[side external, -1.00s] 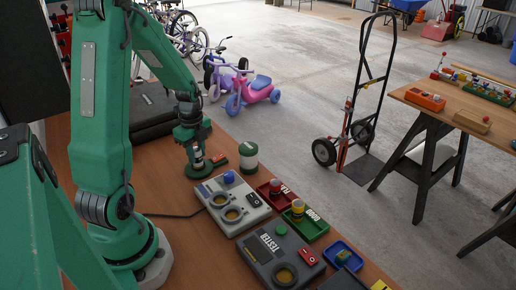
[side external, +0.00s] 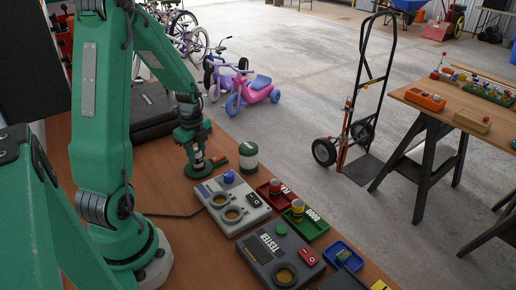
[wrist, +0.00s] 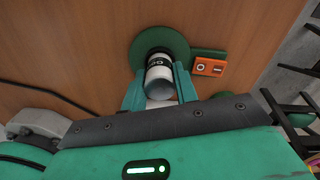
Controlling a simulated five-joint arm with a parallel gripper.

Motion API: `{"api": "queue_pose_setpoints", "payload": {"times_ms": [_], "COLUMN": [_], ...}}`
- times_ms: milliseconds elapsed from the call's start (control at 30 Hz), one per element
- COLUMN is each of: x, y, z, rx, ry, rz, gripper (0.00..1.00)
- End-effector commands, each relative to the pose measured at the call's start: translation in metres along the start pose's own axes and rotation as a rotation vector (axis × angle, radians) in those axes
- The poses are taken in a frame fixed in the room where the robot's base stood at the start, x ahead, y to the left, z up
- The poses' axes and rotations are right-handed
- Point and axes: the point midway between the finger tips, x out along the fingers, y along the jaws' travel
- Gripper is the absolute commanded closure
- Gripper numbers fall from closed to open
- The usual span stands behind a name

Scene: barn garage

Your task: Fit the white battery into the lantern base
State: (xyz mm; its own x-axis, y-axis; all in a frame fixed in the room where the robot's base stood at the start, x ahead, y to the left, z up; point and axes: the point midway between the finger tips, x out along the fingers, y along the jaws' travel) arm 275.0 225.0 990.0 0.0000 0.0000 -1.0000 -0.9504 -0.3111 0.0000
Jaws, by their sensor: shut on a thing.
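The white battery (wrist: 159,84) with dark lettering is between the two green jaws of my gripper (wrist: 157,76), which is shut on it. In the side external view, my gripper (side external: 197,158) points down and the battery (side external: 199,164) shows as a small pale piece under it. The lantern base is a round dark green disc (wrist: 178,38) with a green side block carrying an orange panel (wrist: 209,67). The base also shows in the side view (side external: 192,173). The battery's far end is over the middle of the disc; I cannot tell how far it is in.
A white-and-green cylinder (side external: 248,156) stands right of the base. A grey tester (side external: 232,204), a dark tester (side external: 280,257), a red tray (side external: 265,193), a green tray (side external: 315,229) and a blue tray (side external: 343,255) are nearer the camera. A dark cable (wrist: 60,92) lies left of the base.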

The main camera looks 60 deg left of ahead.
Motion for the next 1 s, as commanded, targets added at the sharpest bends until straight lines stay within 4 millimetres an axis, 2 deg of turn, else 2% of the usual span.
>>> {"api": "queue_pose_setpoints", "payload": {"times_ms": [500,533,567,1000], "x": [0.0076,0.0078,0.0076,0.0043], "y": [-0.0001,-0.0001,-0.0002,-0.0002], "z": [0.0000,0.0000,0.0001,0.0001], "rx": [0.000,0.000,0.000,0.000], "ry": [0.000,0.000,0.000,0.000], "rz": [0.000,0.000,0.000,0.000], "gripper": [0.97,0.69,0.63,0.62]}}
